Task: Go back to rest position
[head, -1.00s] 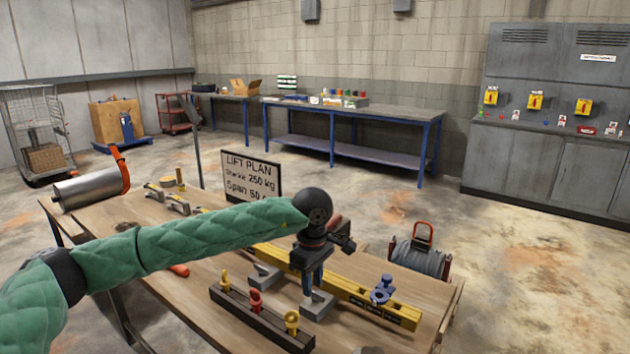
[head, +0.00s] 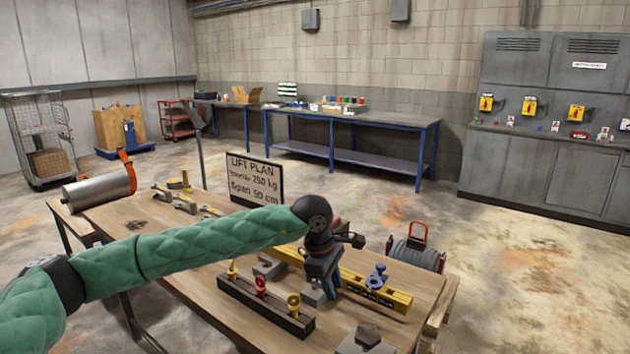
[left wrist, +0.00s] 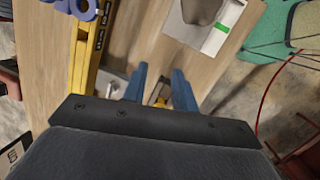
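Whether the fingertips touch the block cannot be told. My left arm (head: 190,248), in green padding, reaches across the bench from the left. My right gripper is not seen in either view.
A yellow beam (head: 352,284) with a blue fitting (head: 376,277) lies on the workbench (head: 215,312). A dark rack (head: 240,293) holds yellow and red eye bolts in front of it. A sign (head: 255,180) stands behind. A grey object (head: 366,338) sits at the near edge.

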